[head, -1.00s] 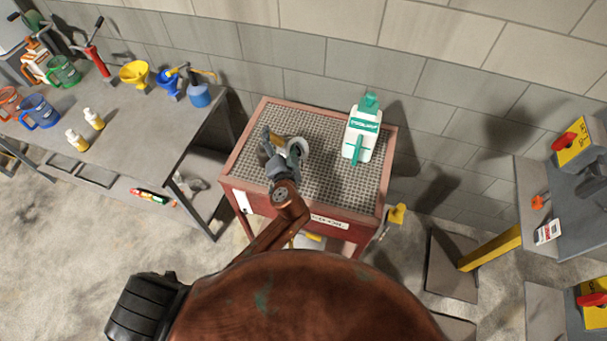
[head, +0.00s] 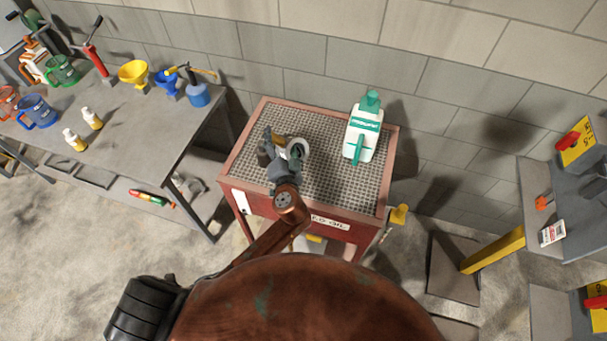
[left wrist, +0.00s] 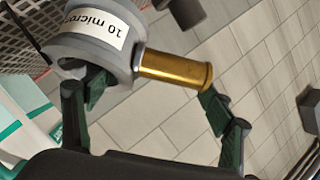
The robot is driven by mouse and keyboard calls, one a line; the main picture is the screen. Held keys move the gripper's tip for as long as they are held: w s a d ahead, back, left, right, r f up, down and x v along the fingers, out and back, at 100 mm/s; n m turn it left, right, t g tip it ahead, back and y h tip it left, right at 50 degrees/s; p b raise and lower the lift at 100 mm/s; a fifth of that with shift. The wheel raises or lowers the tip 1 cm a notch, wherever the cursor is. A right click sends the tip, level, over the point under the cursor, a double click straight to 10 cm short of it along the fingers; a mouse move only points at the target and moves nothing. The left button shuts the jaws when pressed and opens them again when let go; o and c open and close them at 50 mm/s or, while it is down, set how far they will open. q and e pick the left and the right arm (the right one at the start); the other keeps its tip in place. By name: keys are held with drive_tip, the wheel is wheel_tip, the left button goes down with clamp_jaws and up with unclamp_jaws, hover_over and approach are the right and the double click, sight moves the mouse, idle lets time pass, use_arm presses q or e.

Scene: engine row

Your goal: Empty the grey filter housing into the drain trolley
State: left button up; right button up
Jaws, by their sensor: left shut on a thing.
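The grey filter housing (left wrist: 78,47) shows in the left wrist view with a white label reading "10 micro…" and a brass cylinder sticking out of its side. In the head view the housing (head: 302,147) is a small pale ring above the grate of the red drain trolley (head: 232,162). My left gripper (head: 277,163) is shut on the housing; in the left wrist view its fingers (left wrist: 152,92) reach the grey body and the brass end. The housing looks tilted, but its contents are hidden. My right gripper is not in view.
A white and green jug (head: 362,135) stands on the grate, right of the housing. A grey bench (head: 130,135) at left holds mugs, funnels and small bottles. A block wall closes the back. Grey stands with yellow parts (head: 495,248) are at right.

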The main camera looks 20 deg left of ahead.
sight(290, 151)
use_arm(q)
drive_tip(key=shift+s+d+f+m+t+y+b, duration=0.3)
drive_tip(key=shift+d+t+b, duration=0.2)
drive_tip(key=shift+b, duration=1)
drive_tip(key=shift+s+d+f+m+t+y+b, duration=0.25)
drive_tip(key=shift+d+m+t+b, duration=0.2)
drive_tip(key=shift+b, duration=1)
drive_tip(key=shift+s+d+r+m+t+b, duration=0.1)
drive_tip(key=shift+s+d+m+t+b, duration=0.3)
drive_tip(key=shift+b, duration=0.45)
drive_tip(key=shift+s+d+r+m+t+b, duration=0.15)
drive_tip(key=shift+s+d+t+b, duration=0.15)
drive_tip(key=shift+d+b, duration=0.45)
idle(0.4)
drive_tip(key=shift+f+b, duration=0.15)
drive_tip(key=shift+b, duration=0.3)
drive_tip(key=shift+f+t+b, duration=0.1)
drive_tip(key=shift+t+b, duration=0.15)
drive_tip(key=shift+b, duration=0.05)
drive_tip(key=shift+d+f+m+b, duration=0.1)
drive_tip(key=shift+m+b, duration=0.2)
drive_tip(key=shift+b, duration=0.05)
drive_tip(key=shift+s+d+y+b, duration=0.1)
drive_tip(key=shift+s+y+b, duration=0.05)
drive_tip(key=shift+y+b, duration=0.15)
drive_tip(key=shift+s+d+f+m+t+b, duration=0.15)
drive_tip(key=shift+d+f+m+t+b, duration=0.25)
drive_tip(key=shift+b, duration=0.65)
